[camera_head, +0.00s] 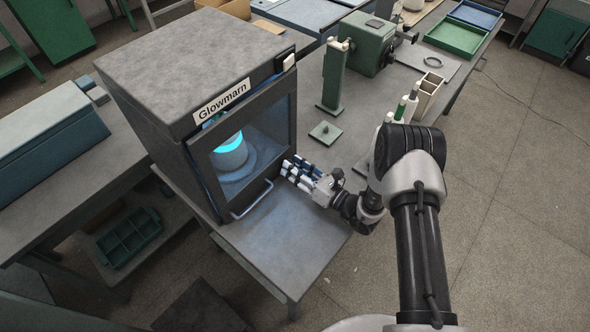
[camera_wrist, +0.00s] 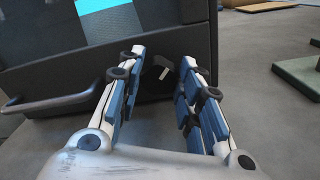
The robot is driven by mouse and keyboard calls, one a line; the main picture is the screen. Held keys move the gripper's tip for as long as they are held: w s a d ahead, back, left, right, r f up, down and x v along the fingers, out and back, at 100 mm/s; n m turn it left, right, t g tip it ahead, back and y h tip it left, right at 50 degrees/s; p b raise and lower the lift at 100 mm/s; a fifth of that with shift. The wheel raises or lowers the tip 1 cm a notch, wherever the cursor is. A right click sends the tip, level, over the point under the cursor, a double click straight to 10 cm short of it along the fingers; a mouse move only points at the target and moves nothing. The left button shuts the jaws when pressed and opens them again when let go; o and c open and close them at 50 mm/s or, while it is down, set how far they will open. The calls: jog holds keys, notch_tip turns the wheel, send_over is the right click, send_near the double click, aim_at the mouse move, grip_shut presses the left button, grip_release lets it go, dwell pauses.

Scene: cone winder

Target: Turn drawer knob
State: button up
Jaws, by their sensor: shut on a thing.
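The dark box-shaped machine labelled Glowmarn (camera_head: 180,60) stands on the grey bench, with a glass door and a cyan-lit cylinder inside. In the wrist view, a dark knob (camera_wrist: 163,70) with a white mark sits low on the machine's front, right of the door handle. My gripper (camera_head: 296,172) reaches the lower right of that front; its blue-padded fingers also show in the wrist view (camera_wrist: 160,80). The fingers are closed on the knob, one on each side. In the head view the fingers hide the knob.
The door's bar handle (camera_head: 252,200) juts out left of my gripper. A green post (camera_head: 334,80) and a small green plate (camera_head: 325,133) stand behind it. A cream holder (camera_head: 428,92) is at the right. The bench front (camera_head: 285,245) is bare.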

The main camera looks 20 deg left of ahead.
jog(key=m, duration=0.4)
jog(key=shift+f+m, duration=0.1)
jog(key=shift+m, duration=0.2)
jog(key=shift+w+m+b, duration=0.15)
jog(key=shift+m+b, duration=0.25)
jog(key=shift+m, duration=1.9)
jog(key=o, duration=1.1)
jog(key=shift+c, duration=0.2)
jog(key=shift+d, duration=0.1)
jog(key=v, duration=1.2)
jog(key=shift+f, duration=0.1)
